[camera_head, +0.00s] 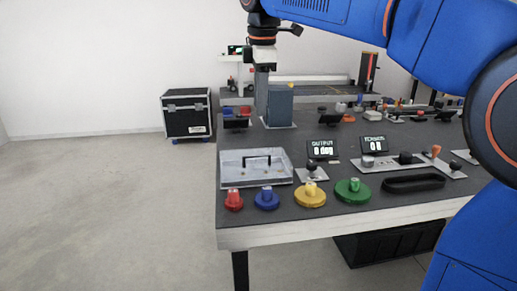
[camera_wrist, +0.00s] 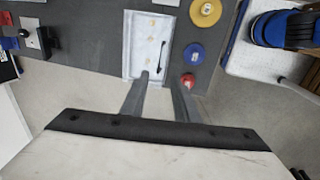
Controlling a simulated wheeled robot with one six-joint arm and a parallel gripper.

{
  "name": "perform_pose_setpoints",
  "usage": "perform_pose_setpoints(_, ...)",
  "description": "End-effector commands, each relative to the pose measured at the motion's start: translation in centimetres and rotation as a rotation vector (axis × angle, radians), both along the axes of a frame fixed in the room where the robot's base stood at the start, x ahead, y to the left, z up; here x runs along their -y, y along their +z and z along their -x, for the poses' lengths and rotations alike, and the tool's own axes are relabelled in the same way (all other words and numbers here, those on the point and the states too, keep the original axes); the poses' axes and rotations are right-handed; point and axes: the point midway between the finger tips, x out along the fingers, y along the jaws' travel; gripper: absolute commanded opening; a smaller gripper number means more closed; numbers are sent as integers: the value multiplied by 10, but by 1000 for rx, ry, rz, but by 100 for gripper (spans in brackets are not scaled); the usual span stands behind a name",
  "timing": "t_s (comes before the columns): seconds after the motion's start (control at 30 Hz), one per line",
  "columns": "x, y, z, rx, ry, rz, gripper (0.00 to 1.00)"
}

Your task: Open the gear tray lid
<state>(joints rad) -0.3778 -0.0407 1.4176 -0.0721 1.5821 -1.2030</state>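The gear tray (camera_head: 228,182) is a shallow pale tray at the table's left front. A clear lid with a black bar handle (camera_head: 257,159) appears to lie flat over it. In the wrist view the tray (camera_wrist: 130,60) shows small yellowish spots inside, and the thin dark handle (camera_wrist: 161,56) lies near its right side. My gripper (camera_head: 261,95) hangs above the table, behind the tray in the head view, clear of the lid. In the wrist view my gripper (camera_wrist: 158,76) has its two grey fingers apart with nothing between them.
Red (camera_head: 234,201), blue (camera_head: 267,199), yellow (camera_head: 310,195) and green (camera_head: 353,191) knobs line the table's front edge. A blue-grey block (camera_head: 279,107) stands behind the tray. Small display panels (camera_head: 323,149) are to its right. The floor at left is free, with a black case (camera_head: 187,114) by the wall.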

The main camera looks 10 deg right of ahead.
Motion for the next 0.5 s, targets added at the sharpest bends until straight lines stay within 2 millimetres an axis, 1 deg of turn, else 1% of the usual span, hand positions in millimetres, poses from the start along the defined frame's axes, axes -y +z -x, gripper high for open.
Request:
perform_pose_setpoints(0.03,1,-9,-1,-2,-1,1,28)
perform_pose_setpoints(0.5,1,-90,-17,-2,-2,1,28)
